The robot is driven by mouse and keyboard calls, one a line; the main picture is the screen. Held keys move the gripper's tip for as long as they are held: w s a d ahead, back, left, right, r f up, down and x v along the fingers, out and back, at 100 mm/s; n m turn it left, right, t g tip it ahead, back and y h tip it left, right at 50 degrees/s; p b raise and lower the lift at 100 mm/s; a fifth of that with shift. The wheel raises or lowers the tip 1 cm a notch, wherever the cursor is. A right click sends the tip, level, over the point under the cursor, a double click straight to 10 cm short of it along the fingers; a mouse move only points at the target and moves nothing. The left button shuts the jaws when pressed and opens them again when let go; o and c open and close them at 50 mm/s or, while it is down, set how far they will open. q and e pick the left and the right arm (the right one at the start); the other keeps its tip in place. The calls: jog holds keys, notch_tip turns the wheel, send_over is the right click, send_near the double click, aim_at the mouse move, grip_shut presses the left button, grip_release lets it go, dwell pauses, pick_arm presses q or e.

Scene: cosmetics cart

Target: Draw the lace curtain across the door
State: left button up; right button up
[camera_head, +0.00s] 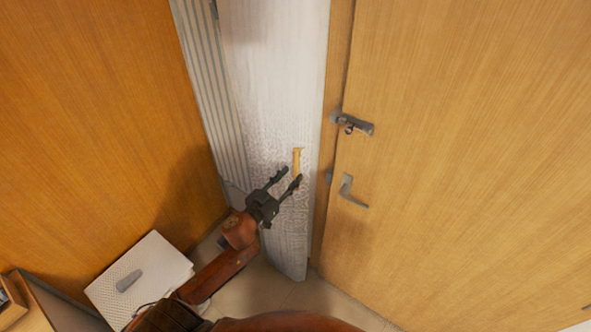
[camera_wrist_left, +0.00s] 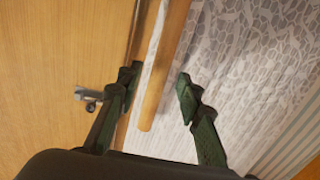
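The white lace curtain (camera_head: 270,90) hangs in a narrow strip left of the wooden door (camera_head: 470,150). A short wooden bar (camera_head: 297,162) is at the curtain's front, near its right edge. My left gripper (camera_head: 284,180) is open just in front of the curtain, by the bar's lower end. In the left wrist view the wooden bar (camera_wrist_left: 160,75) reaches down between the open left fingers (camera_wrist_left: 157,80), with gaps on both sides. The lace curtain (camera_wrist_left: 245,60) fills the right side there. My right gripper is not in view.
The door has a metal lock (camera_head: 352,124) and a lever handle (camera_head: 350,190) on its left side. An orange wood panel (camera_head: 90,110) stands at the left. A white perforated box (camera_head: 150,262) is below it. Some tiled floor (camera_head: 325,298) is clear below the door.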

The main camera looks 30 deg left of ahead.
aim_at(294, 173)
pick_arm(q)
jog(key=shift+w+d, duration=0.15)
jog(key=shift+w, duration=1.8)
jog(key=shift+c, duration=0.6)
grip_shut()
